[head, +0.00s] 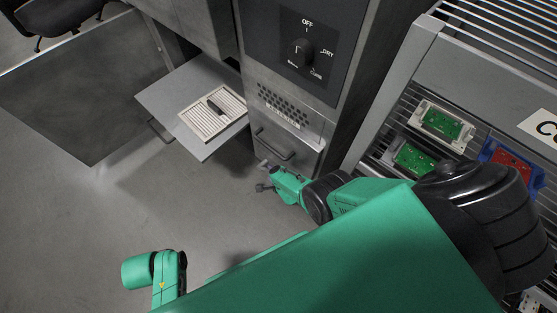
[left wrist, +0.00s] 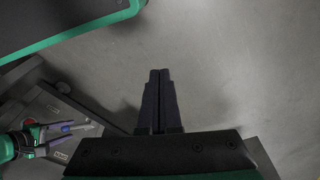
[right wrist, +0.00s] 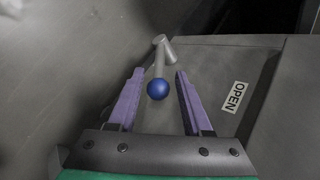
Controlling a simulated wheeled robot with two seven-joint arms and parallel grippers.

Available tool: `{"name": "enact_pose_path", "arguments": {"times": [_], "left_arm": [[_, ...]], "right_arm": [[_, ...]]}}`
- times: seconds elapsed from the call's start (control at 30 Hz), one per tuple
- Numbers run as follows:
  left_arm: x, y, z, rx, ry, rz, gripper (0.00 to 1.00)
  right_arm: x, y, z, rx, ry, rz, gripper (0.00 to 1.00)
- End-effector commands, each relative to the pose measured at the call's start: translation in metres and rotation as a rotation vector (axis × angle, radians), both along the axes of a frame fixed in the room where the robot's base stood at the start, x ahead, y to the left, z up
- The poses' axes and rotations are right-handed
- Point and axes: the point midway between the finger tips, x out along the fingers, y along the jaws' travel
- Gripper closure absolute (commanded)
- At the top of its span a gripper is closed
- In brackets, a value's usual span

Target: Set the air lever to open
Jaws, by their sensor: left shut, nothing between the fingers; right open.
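The air lever (right wrist: 160,62) is a grey metal rod with a blue ball knob (right wrist: 157,89), set beside a grey panel in the right wrist view. A white OPEN label (right wrist: 235,97) is on the panel, right of the knob. My right gripper (right wrist: 158,74) is open. Its purple fingers stand on either side of the knob, with a visible gap on each side. In the head view this gripper (head: 262,177) is low in front of the cabinet. My left gripper (left wrist: 160,72) is shut and empty over bare floor; the head view does not show its fingers.
The grey cabinet has a drawer handle (head: 273,144) and a rotary dial (head: 300,52) above. A wire rack (head: 402,110) with circuit boards stands at right.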

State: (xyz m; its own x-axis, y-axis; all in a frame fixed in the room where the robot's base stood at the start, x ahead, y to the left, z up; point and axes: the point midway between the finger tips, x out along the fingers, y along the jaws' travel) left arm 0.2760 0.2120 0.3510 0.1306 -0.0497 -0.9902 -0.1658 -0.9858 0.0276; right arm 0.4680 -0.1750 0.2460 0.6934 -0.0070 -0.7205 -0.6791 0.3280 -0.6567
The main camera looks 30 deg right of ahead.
Motion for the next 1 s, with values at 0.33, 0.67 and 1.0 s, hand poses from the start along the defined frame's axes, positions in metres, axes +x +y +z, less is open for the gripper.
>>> {"name": "enact_pose_path", "arguments": {"times": [0.33, 0.67, 1.0], "left_arm": [[-0.024, 0.013, -0.046, 0.023, 0.016, 0.009, 1.00], [-0.069, 0.028, -0.083, 0.041, 0.027, -0.004, 1.00], [-0.134, 0.042, -0.102, 0.050, 0.035, -0.036, 1.00]], "right_arm": [[-0.015, 0.000, 0.020, -0.001, -0.001, 0.000, 0.51], [-0.036, 0.000, 0.043, -0.002, 0.000, -0.002, 0.51], [-0.060, -0.001, 0.066, -0.003, -0.002, -0.003, 0.51]]}}
